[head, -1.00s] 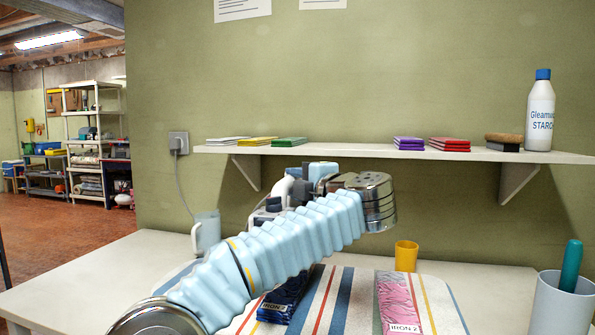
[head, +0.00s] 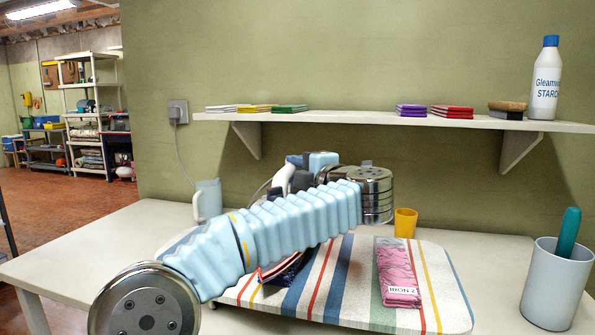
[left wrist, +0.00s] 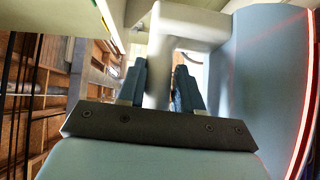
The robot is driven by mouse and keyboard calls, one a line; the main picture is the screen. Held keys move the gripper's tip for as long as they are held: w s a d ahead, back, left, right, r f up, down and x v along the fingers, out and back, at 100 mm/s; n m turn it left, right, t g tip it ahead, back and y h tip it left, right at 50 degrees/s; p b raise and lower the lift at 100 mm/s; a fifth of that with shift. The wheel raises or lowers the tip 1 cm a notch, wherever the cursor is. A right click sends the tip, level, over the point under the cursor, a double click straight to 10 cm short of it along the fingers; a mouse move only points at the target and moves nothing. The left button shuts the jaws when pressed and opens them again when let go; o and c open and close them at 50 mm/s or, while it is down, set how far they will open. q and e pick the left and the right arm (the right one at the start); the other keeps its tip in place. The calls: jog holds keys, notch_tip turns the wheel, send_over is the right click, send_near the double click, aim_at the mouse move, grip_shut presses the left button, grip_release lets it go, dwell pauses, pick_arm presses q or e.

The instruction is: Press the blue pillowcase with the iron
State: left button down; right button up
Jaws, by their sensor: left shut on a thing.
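The iron (head: 322,160) is light blue with a white handle. My left gripper (left wrist: 160,85) is shut on the white handle, with a dark finger on each side of it in the left wrist view. In the head view the iron is partly hidden behind my left arm, and it is held above the back of the board. The blue pillowcase (head: 290,270) lies folded on the striped ironing board (head: 336,285), mostly hidden under my arm. A pink folded cloth (head: 397,270) with a white label lies on the right of the board. My right gripper is not in view.
A yellow cup (head: 405,222) stands behind the board, and a grey-blue mug (head: 208,200) stands at the back left. A grey bin (head: 556,285) with a teal-handled thing is at the right. A wall shelf (head: 350,119) holds folded cloths, a brush and a starch bottle.

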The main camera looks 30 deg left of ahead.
pick_arm(q)
jog(key=shift+s+f+b, duration=0.1)
jog(key=shift+f+b, duration=0.4)
jog(key=shift+b, duration=0.05)
dwell(2.1)
jog(key=shift+s+d+b, duration=0.3)
jog(key=shift+s+b, duration=0.25)
jog(key=shift+s, duration=0.35)
jog(key=shift+w+a+p, duration=0.25)
jog(key=shift+w+p, duration=0.35)
jog(key=shift+w, duration=0.25)
jog(key=shift+w+a+p, duration=0.2)
jog(key=shift+w+p, duration=0.35)
jog(key=shift+w, duration=0.3)
jog(key=shift+s+d+b, duration=0.2)
jog(key=shift+s+b, duration=0.3)
jog(key=shift+s, duration=0.2)
dwell(0.6)
dwell(0.8)
jog(key=shift+r+p, duration=0.9)
jog(key=shift+r, duration=3.7)
